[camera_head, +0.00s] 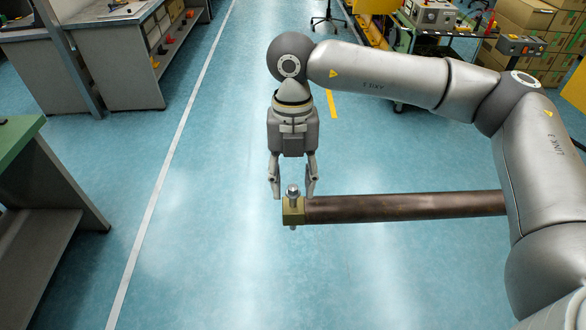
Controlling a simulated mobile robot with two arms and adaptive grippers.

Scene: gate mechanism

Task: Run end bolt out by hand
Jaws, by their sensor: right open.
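The end bolt (293,191) stands upright through a brass-coloured block (293,212) at the left end of a dark horizontal bar (400,207). Its grey head shows above the block and a short tip shows below. My right gripper (293,190) points down toward the bolt. Its fingers are open, one to each side of the bolt head in this view. I cannot tell whether either finger touches it. My right arm comes in from the right and hides the bar's right end. My left gripper is not in view.
A green-topped bench (22,140) stands at the left. A grey workbench (118,58) is at the back left. A cart (440,40) and cardboard boxes (530,20) are at the back right. The blue floor (210,260) around the bar's left end is clear.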

